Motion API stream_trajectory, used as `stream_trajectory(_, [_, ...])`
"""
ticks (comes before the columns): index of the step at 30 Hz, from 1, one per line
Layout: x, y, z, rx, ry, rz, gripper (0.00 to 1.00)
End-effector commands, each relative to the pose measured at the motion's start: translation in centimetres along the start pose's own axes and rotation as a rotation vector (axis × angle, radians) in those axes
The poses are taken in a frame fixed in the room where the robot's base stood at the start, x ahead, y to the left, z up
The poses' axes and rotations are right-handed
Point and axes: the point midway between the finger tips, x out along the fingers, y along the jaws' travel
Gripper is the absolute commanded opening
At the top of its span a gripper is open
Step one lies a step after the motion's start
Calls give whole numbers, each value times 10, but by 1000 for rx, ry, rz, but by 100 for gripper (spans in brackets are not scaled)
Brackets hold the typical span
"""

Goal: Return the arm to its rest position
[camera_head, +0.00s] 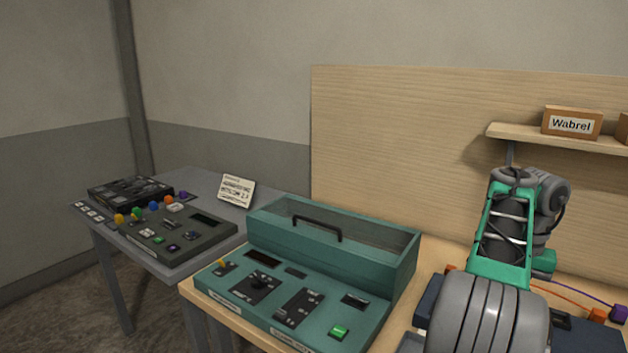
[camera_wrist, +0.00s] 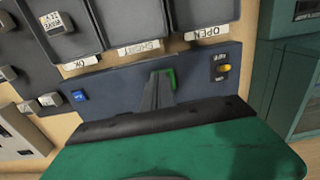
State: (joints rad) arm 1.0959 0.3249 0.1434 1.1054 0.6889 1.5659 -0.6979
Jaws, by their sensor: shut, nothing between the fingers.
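My arm (camera_head: 505,235), green and grey, stands raised at the right of the head view, bent over the wooden table. It hides my gripper there. In the wrist view my gripper (camera_wrist: 161,82) reaches over a dark blue panel (camera_wrist: 120,95). Its narrow dark fingers are together with nothing seen between them. A green-edged part (camera_wrist: 171,77) shows right at the fingertips; I cannot tell whether they touch it. The panel also has a blue switch (camera_wrist: 80,96) at left and a yellow-tipped toggle (camera_wrist: 225,68) at right.
A teal console (camera_head: 330,320) with a handled, clear-sided case stands left of my arm. Grey bins with labels (camera_wrist: 207,33) lie beyond the panel. A shelf (camera_head: 560,137) with a "Wabrel" box (camera_head: 572,123) is behind the arm. Orange and purple cables (camera_head: 575,290) lie at right.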

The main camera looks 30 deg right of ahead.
Motion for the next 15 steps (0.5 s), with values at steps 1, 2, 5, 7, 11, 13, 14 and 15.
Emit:
stream_trajectory(1, [-2, -11, 3, -23, 2, 6, 0])
stream_trajectory(2, [-2, -15, 4, -31, 4, 10, 0])
stream_trajectory(5, [-2, -28, 9, -64, 9, 23, 0])
stream_trajectory(7, [-3, -40, 14, -92, 15, 32, 0])
stream_trajectory(11, [-4, -69, 25, -160, 30, 51, 0])
stream_trajectory(13, [-3, -90, 35, -209, 41, 62, 0])
stream_trajectory(14, [-3, -99, 40, -233, 48, 66, 0])
stream_trajectory(15, [-2, -113, 47, -268, 57, 72, 0])
